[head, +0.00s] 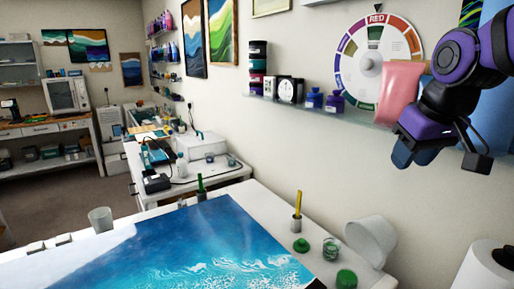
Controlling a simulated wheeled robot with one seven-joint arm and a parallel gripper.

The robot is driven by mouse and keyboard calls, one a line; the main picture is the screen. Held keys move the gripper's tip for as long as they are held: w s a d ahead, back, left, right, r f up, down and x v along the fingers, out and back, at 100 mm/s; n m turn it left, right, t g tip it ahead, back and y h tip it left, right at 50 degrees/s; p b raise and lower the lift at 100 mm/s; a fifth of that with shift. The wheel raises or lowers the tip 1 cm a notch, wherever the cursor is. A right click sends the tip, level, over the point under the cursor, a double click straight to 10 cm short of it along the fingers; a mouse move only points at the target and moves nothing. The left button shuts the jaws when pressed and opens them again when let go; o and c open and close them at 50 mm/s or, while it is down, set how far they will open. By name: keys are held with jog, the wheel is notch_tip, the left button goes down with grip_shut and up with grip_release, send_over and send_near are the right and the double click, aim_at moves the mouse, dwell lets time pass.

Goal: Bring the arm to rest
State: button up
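My gripper (413,152) hangs from my purple and black arm at the upper right, above the table and in front of the wall. It points downward, with dark blue finger parts at its lower end. The angle does not show clearly whether the fingers are apart or shut. I see nothing clearly held between them. A pink pouch-like object (402,88) shows just left of my arm, overlapping the colour wheel; whether it touches my arm cannot be told.
The white table (262,200) below bears a blue ocean-like resin panel (190,240), a grey cup (100,219), a white tub (368,240), a green-lidded jar (332,248) and a paper roll (490,268). A wall shelf (300,108) with bottles and a colour wheel (350,52) are close to my arm.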

jog(key=s+d+f+m, duration=0.2)
jog(key=s, duration=1.1)
jog(key=shift+s+d+t, duration=0.2)
jog(key=shift+d+t, duration=0.15)
jog(key=shift+t, duration=0.05)
jog(key=shift+f, duration=0.1)
dwell(2.5)
